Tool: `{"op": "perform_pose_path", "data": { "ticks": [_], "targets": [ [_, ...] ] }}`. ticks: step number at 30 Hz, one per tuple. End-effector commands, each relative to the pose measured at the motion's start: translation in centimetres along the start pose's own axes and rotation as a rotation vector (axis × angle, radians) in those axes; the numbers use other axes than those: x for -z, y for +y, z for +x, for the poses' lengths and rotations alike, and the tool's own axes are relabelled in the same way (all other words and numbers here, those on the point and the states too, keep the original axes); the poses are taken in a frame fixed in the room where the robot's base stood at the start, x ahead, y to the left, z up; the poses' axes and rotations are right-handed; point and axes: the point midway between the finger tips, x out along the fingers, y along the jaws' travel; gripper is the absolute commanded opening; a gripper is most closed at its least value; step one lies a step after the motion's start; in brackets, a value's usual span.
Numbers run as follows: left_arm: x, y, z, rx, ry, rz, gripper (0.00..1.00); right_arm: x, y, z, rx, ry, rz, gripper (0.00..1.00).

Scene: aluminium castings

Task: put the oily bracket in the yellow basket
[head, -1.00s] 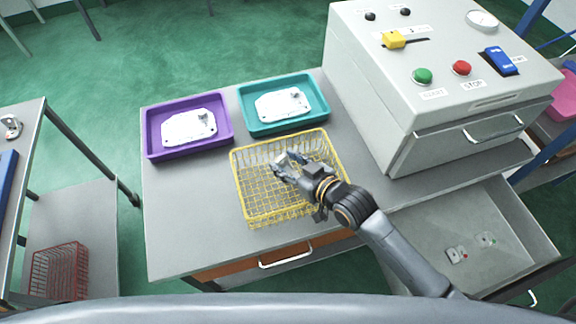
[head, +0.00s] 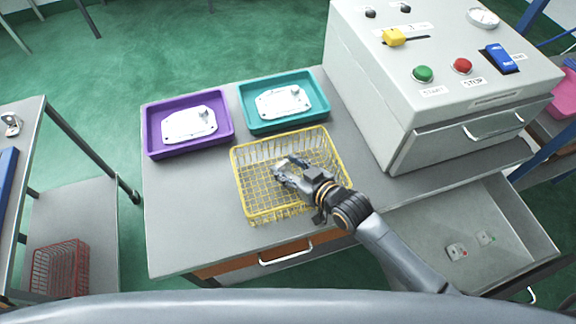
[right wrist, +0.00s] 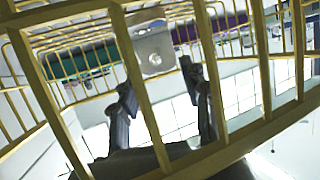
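The yellow wire basket (head: 243,190) stands on the grey table, and its bars cross the right wrist view (right wrist: 140,85). My right gripper (head: 284,166) reaches down inside it. In the right wrist view its two dark fingers (right wrist: 160,88) stand apart. A grey metal bracket with a round hole (right wrist: 153,48) shows just beyond and between the fingertips, with space beside it. I cannot tell whether it rests on the basket floor, or whether it is oily. In the head view the gripper mostly hides this spot. My left gripper is not in view.
Purple (head: 150,143) and teal (head: 247,119) trays, each with a pale casting, stand behind the basket. A grey control machine (head: 400,100) is at the right, above an open drawer (head: 425,235) with small parts. Another metal bracket (head: 12,124) lies on the left table.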

Motion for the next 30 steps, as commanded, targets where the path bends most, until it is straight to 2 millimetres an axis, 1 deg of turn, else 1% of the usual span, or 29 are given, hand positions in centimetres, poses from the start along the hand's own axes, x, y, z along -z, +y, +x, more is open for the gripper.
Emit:
{"op": "perform_pose_path", "data": {
  "ticks": [1,2,11,14,16,17,18,27,30],
  "targets": [
    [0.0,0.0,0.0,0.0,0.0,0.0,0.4,-0.5,-0.1,0.0,0.001,-0.01,-0.001,0.61],
    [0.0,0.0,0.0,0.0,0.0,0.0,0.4,-0.5,-0.1,0.0,0.001,-0.01,-0.001,0.65],
    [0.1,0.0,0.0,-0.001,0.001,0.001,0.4,-0.6,-0.1,-0.1,0.001,-0.014,-0.001,0.65],
    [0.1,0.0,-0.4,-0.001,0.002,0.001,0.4,0.0,-0.1,-0.3,0.001,-0.014,-0.001,0.65],
    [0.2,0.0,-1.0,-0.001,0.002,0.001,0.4,1.0,-0.1,-0.7,0.001,-0.012,0.0,0.65],
    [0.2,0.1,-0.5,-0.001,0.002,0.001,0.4,0.4,-0.1,-1.1,0.001,-0.015,0.0,0.65],
    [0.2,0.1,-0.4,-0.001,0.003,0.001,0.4,0.2,-0.1,-1.9,0.001,-0.015,-0.001,0.65],
    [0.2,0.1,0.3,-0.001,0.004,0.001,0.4,0.5,-0.1,-8.6,0.001,-0.011,-0.001,0.65],
    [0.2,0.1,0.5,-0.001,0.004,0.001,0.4,0.6,0.0,-10.3,0.001,-0.009,-0.002,0.65]
  ]
}}
